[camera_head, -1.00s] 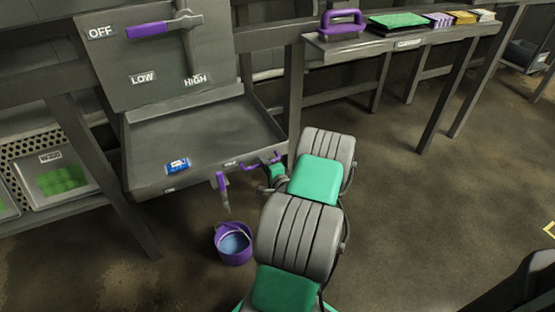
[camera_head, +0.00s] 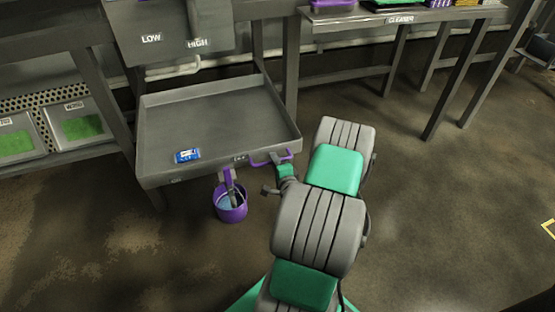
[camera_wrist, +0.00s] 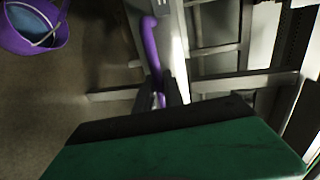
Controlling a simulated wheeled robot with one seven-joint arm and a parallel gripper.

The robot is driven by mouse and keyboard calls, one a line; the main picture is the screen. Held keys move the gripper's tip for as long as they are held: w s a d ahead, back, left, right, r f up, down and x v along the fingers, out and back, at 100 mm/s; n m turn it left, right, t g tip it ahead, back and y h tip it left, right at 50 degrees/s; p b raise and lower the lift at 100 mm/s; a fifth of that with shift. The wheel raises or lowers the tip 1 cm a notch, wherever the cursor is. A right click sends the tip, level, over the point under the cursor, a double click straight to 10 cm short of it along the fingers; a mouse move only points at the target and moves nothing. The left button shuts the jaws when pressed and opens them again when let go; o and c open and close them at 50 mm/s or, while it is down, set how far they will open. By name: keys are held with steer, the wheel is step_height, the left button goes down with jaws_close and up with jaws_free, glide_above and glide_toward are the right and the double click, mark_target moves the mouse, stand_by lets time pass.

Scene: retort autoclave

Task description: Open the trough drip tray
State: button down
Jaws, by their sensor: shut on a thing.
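The trough drip tray (camera_head: 215,122) is a wide, shallow grey tray in the head view, standing out in front of the panel. A purple handle (camera_head: 262,161) is on the right part of its front edge. My gripper (camera_wrist: 167,97) is shut on this handle, which also shows in the wrist view (camera_wrist: 150,45). The fingers are dark and partly hidden in the wrist view. In the head view my arm reaches the handle from the right. A blue-and-white packet (camera_head: 187,156) lies in the tray's front left.
Crates with green contents (camera_head: 82,128) sit on a shelf at left. A shelf labelled CLEANER (camera_head: 400,18) is at upper right. Floor is clear at right.

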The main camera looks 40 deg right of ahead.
steer(key=shift+s, duration=0.1)
steer(key=c, duration=1.5)
jaws_free()
steer(key=shift+o, duration=0.2)
steer(key=p+v, duration=0.1)
steer(key=v, duration=0.6)
steer(key=shift+s+a, duration=0.2)
steer(key=shift+s, duration=0.15)
steer(key=shift+r, duration=0.1)
